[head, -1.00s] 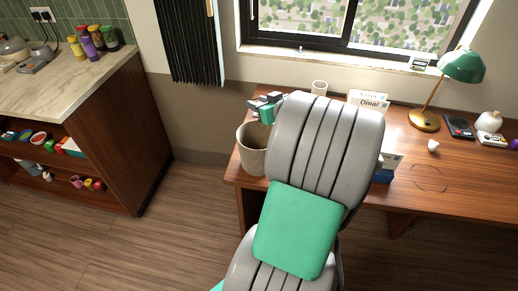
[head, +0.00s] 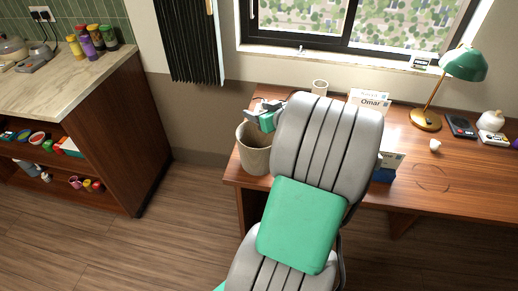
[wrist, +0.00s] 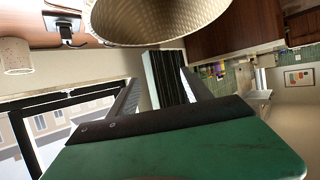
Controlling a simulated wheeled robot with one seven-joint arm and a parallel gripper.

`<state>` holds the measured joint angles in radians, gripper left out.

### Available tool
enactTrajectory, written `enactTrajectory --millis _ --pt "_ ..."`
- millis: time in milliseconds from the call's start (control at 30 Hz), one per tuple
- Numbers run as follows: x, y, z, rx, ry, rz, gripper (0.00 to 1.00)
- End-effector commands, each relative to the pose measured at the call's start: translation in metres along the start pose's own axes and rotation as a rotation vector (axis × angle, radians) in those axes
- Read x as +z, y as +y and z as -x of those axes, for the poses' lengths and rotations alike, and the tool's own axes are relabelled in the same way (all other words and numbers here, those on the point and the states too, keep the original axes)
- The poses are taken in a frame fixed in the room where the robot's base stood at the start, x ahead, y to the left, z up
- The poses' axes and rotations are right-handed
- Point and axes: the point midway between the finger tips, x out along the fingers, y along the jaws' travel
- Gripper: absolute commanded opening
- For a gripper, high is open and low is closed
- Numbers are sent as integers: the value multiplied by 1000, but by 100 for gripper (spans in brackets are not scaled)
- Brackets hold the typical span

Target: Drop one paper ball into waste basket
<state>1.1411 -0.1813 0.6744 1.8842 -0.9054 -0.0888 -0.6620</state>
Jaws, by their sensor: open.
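A small white crumpled paper ball (head: 435,146) lies on the desk, right of my arm in the head view. The woven beige waste basket (head: 254,158) stands at the desk's left end, and its wall fills the top of the wrist view (wrist: 155,20). My gripper (head: 262,107) is at the basket's upper rim, behind my arm in the head view. In the wrist view its two fingers (wrist: 160,88) are spread apart with nothing seen between them. My arm hides part of the basket's right side. What is inside the basket cannot be seen.
The wooden desk (head: 465,185) holds a white cup (head: 319,87), a name card (head: 370,101), a green lamp (head: 464,64) and a dark phone-like device (head: 459,126). A counter (head: 62,82) with bottles stands left. Floor between counter and desk is clear.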

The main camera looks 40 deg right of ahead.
Motion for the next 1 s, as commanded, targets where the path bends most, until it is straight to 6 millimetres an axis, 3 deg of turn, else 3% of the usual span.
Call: enactTrajectory --millis 167,533,1000 --pt "0 1 7 2 1 0 58" --pt "1 1 73 4 1 0 58" --pt "0 -7 75 -12 -14 3 58"
